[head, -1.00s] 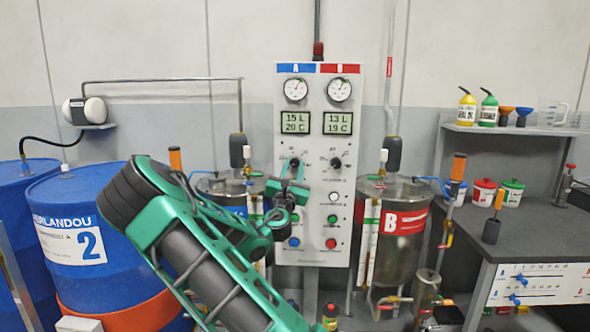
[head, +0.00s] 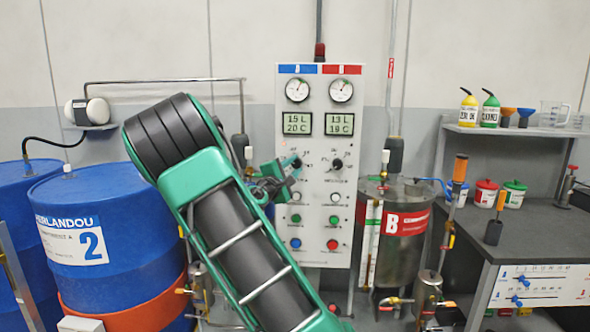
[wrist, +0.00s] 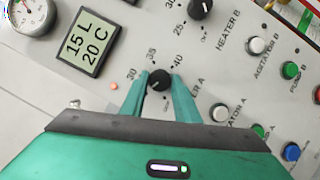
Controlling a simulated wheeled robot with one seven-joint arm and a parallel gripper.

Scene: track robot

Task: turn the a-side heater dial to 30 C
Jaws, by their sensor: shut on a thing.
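The A-side heater dial (wrist: 160,79) is a small black round knob on the white panel (head: 345,185). In the wrist view the numbers 30, 35 and 40 stand around it; its pointer's exact setting is too small to tell. My gripper (wrist: 160,88) has its two green fingers on either side of the dial, shut on it. In the head view my gripper (head: 290,167) is at the panel's left column, and my arm hides part of what is left of the panel. The A display (wrist: 85,42) reads 15 L, 20 C.
The heater B dial (wrist: 200,8) is beside it on the panel. Coloured buttons, including a blue one (wrist: 291,152), lie below the dials. Tank B (head: 405,245) stands right of the panel, blue drums (head: 115,200) at left. A workbench (head: 530,225) is at far right.

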